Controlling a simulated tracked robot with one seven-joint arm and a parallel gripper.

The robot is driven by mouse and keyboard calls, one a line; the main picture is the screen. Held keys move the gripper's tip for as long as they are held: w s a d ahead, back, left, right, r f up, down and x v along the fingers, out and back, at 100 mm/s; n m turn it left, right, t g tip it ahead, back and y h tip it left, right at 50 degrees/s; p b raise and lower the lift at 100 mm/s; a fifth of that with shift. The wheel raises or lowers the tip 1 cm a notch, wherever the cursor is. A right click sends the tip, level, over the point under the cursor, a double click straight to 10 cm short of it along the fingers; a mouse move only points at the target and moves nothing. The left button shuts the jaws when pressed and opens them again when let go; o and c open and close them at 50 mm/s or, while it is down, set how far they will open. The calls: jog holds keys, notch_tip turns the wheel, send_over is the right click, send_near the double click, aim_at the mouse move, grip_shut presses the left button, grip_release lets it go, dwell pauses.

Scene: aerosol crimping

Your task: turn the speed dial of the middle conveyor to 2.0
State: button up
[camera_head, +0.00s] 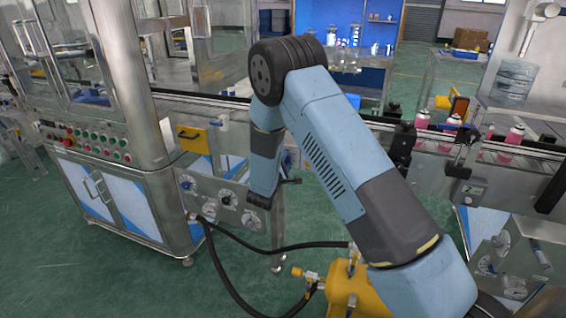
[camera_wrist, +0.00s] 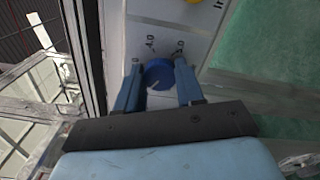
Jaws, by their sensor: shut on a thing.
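A round blue dial knob (camera_wrist: 158,72) sits on a pale panel (camera_wrist: 150,38) in the wrist view. My gripper (camera_wrist: 158,88) has one finger on each side of the knob and is shut on it. A pale pointer line shows on the knob, and small printed numbers stand around it, too small to read surely. In the head view my gripper (camera_head: 262,197) is at the right part of a grey panel below the conveyor. The knob it holds is hidden there by my arm.
Other round gauges or dials (camera_head: 228,198) are on the panel left of my gripper. Black hoses (camera_head: 285,247) run below to a yellow machine (camera_head: 345,290). A control cabinet (camera_head: 110,195) stands at left. A conveyor with pink cans (camera_head: 515,134) is at right.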

jog(key=shift+s+f, duration=0.1)
jog(key=o, duration=1)
jog(key=shift+o, duration=0.2)
jog(key=v, duration=1.3)
jog(key=shift+s, duration=0.35)
jog(key=shift+a, duration=0.1)
